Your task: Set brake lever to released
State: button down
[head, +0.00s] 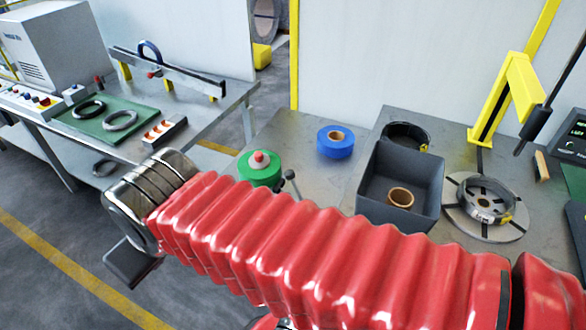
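A small lever with a dark ball knob (291,176) stands on the grey bench beside a green roll, just behind my red-sleeved arm. It looks like the brake lever; its lower part is partly hidden by the arm, and I cannot tell its setting. The green roll (259,172) has a pale centre and a red knob on top. My gripper (132,263) shows only as a dark piece below the metal wrist at left, over the floor and apart from the lever. Its fingers are mostly hidden, so I cannot tell whether it is open.
A blue tape roll (336,142), a dark bin (420,170) holding a brown ring, and a round fixture with a coil (487,204) stand on the benches. A yellow post (500,100) rises behind. A second table (200,112) with coils on a green mat is at left.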

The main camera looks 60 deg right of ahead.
aim_at(289, 175)
jog(key=z, duration=0.2)
jog(key=i, duration=1)
jog(key=z, duration=0.05)
